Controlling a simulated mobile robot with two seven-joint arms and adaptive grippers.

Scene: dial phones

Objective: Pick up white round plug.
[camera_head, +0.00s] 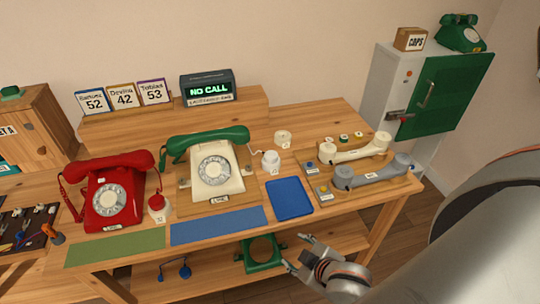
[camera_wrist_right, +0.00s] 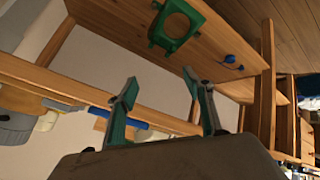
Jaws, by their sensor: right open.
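A white round plug-like piece (camera_head: 271,161) stands on the table just right of the cream phone (camera_head: 216,172) with its green handset. A second cream round piece (camera_head: 283,137) sits a little behind it; I cannot tell which one is the white round plug. My right gripper (camera_head: 297,252) is open and empty, in front of the table's front edge and below its top, well apart from both pieces. Its two green-padded fingers show spread in the right wrist view (camera_wrist_right: 160,88). My left gripper is not in view.
A blue tray (camera_head: 289,198) lies between my right gripper and the white pieces. Cream (camera_head: 355,148) and grey (camera_head: 372,172) handsets lie to the right. A red phone (camera_head: 110,192) stands left. A green frame (camera_head: 262,253) is on the lower shelf.

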